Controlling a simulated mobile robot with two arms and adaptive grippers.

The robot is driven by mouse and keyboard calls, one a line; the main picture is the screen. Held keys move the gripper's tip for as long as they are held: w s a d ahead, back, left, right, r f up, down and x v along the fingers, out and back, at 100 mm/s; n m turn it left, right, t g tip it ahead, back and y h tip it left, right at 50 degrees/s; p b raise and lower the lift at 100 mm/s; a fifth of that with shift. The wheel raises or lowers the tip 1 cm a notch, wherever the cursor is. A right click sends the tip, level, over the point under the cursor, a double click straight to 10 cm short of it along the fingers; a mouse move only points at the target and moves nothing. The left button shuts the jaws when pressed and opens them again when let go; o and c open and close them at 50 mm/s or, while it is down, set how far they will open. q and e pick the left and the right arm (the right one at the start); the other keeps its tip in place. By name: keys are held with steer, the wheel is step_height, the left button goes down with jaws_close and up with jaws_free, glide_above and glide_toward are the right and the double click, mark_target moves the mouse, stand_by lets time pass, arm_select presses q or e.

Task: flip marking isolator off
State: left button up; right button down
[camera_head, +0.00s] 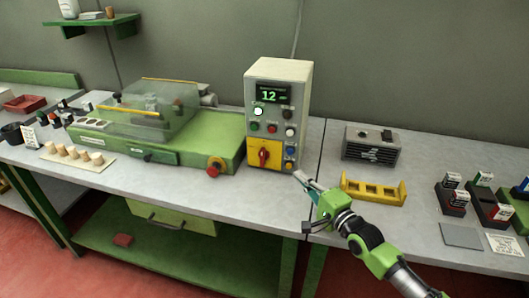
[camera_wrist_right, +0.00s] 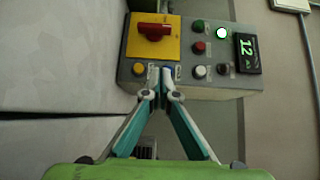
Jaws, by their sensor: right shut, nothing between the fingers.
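The marking isolator is a red rotary handle (camera_head: 264,156) on a yellow plate (camera_head: 256,146), low on the front of a grey control box (camera_head: 277,72). Its handle stands upright in the head view. In the wrist view, which is turned sideways, the red handle (camera_wrist_right: 154,31) lies level across the yellow plate (camera_wrist_right: 168,48). My right gripper (camera_head: 298,176) is shut and empty, in front of the box's lower right corner. In the wrist view its fingertips (camera_wrist_right: 163,88) meet near the blue button, below the yellow plate. I cannot tell whether they touch the box. My left gripper is not in view.
The box also carries a lit display (camera_head: 269,95) reading 12 and several buttons. A green machine (camera_head: 175,140) with a clear cover and red knob (camera_head: 214,167) stands left. A yellow rack (camera_head: 373,190) and a grey slotted unit (camera_head: 371,146) stand right. Bare bench lies in front.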

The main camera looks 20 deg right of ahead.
mark_target(265, 151)
steer(key=shift+s+d+r, duration=0.1)
steer(key=shift+s+r, duration=0.15)
steer(key=shift+s, duration=0.25)
steer(key=shift+w+f, duration=0.1)
steer(key=shift+w, duration=0.25)
steer(key=w+b, duration=0.2)
steer(key=w+a+b, duration=0.1)
steer(key=w+b, duration=0.1)
steer(key=w, duration=0.1)
steer(key=shift+w+a+f, duration=0.1)
steer(key=shift+w+f, duration=0.05)
steer(key=w+b, duration=0.1)
steer(key=w, duration=0.1)
steer(key=w+b, duration=0.1)
steer(key=w, duration=0.1)
steer(key=shift+a+b, duration=0.3)
steer(key=shift+a, duration=0.05)
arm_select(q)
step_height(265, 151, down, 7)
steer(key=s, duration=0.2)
arm_select(e)
steer(key=shift+w+a, duration=0.6)
steer(key=shift+a, duration=0.25)
steer(key=shift+w+a, duration=0.55)
steer(key=shift+a, duration=0.3)
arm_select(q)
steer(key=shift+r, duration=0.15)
arm_select(e)
steer(key=shift+r, duration=0.25)
